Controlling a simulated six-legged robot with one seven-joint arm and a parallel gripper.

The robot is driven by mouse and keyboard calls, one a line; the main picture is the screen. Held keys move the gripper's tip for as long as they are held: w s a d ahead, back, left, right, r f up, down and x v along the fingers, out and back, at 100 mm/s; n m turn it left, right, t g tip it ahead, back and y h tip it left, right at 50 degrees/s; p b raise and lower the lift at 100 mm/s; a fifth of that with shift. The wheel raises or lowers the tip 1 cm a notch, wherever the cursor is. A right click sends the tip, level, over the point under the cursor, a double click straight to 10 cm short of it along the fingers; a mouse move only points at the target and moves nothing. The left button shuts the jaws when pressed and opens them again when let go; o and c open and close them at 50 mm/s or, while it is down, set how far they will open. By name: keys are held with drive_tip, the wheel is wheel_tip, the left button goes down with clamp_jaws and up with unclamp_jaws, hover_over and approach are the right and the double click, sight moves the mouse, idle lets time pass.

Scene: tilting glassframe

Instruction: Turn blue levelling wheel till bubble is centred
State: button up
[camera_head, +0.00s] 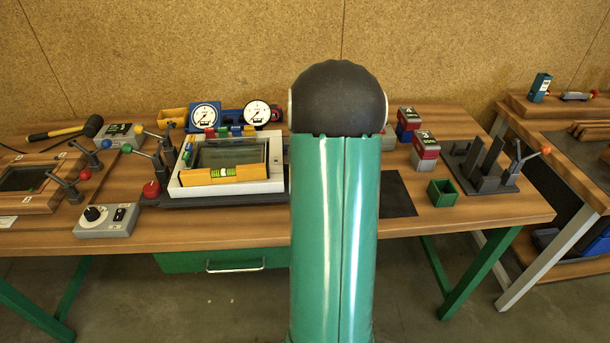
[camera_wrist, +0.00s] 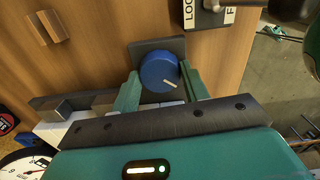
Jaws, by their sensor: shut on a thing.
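The blue levelling wheel (camera_wrist: 157,71) shows in the wrist view, round with a pale index line pointing to the lower right. My gripper (camera_wrist: 160,76) is shut on it, one green finger on each side. A dark plate (camera_wrist: 178,45) lies behind the wheel. In the head view my arm hides both gripper and wheel. The white-framed glass plate (camera_head: 275,186) stands left of my arm. A yellow spirit level (camera_head: 195,179) lies along its front edge. Its green vial (camera_head: 223,173) is too small to tell where the bubble sits.
A control box with a black knob (camera_head: 104,219) stands at the front left. Two dial gauges (camera_head: 205,115) stand behind the frame. Right of my arm are red-topped blocks (camera_head: 425,150), a green open box (camera_head: 441,192) and a dark upright fixture (camera_head: 478,170).

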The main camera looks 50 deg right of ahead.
drive_tip(key=shift+r+n, duration=0.1)
drive_tip(key=shift+n, duration=0.8)
drive_tip(key=o, duration=1)
wheel_tip(320, 180, up, 14)
